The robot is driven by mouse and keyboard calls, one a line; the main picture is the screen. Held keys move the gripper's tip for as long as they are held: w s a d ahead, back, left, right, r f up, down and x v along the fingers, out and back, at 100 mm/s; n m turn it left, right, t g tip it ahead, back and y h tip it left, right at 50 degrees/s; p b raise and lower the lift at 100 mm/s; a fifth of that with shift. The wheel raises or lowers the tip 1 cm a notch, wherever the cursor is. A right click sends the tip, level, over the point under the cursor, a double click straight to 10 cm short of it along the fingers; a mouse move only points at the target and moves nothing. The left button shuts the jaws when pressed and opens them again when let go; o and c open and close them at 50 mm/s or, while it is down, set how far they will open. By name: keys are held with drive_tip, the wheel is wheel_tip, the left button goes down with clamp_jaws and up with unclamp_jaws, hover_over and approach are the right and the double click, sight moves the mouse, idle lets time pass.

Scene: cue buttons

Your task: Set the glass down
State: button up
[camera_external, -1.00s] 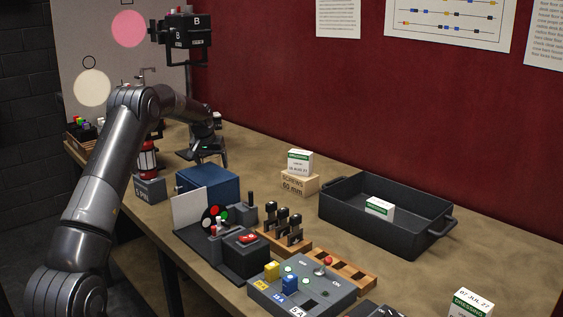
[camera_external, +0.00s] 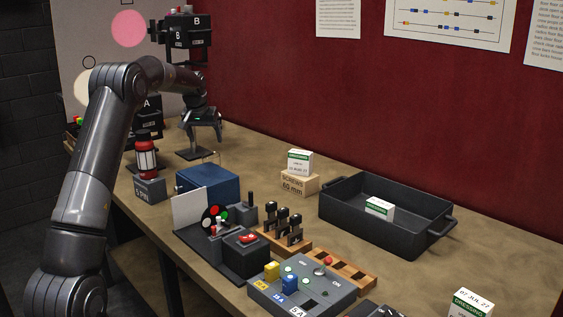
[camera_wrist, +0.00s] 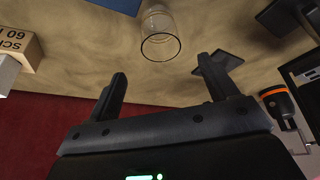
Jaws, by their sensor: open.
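A clear glass (camera_wrist: 160,38) stands on the table (camera_wrist: 90,60) in the wrist view, its round rim facing the camera. In the external view the glass is too faint to make out surely, behind the blue box. My gripper (camera_wrist: 165,80) is open, and its two fingers are spread wide with nothing between them. The glass lies beyond the fingertips, apart from them. In the external view my gripper (camera_external: 203,128) hangs above the far part of the table, fingers down, in front of the black stand.
The blue box (camera_external: 208,183) and a red lantern (camera_external: 146,158) stand nearby. The "B" camera-like box (camera_external: 183,33) is on a stand behind my gripper. A black tray (camera_external: 387,222) sits to the right.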

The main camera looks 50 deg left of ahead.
drive_tip(key=shift+r, duration=0.1)
drive_tip(key=s+d+r+m, duration=0.1)
drive_tip(key=s+d+r, duration=0.3)
drive_tip(key=d, duration=0.6)
drive_tip(key=s+d+r+m+t+h, duration=0.15)
drive_tip(key=s+d+r, duration=0.3)
drive_tip(key=d, duration=0.55)
drive_tip(key=s+d+r+m, duration=0.25)
drive_tip(key=d+r, duration=0.25)
drive_tip(key=d, duration=0.5)
drive_tip(key=s+d+f+m, duration=0.1)
drive_tip(key=s+d+f, duration=0.2)
drive_tip(key=s+d, duration=0.5)
drive_tip(key=s+d+f+m+h, duration=0.1)
drive_tip(key=s+d+f, duration=0.3)
drive_tip(key=s, duration=1.2)
drive_tip(key=d+m, duration=0.1)
drive_tip(key=d, duration=0.3)
drive_tip(key=shift+s+d, duration=0.25)
drive_tip(key=shift+d, duration=0.15)
drive_tip(key=shift+t, duration=0.25)
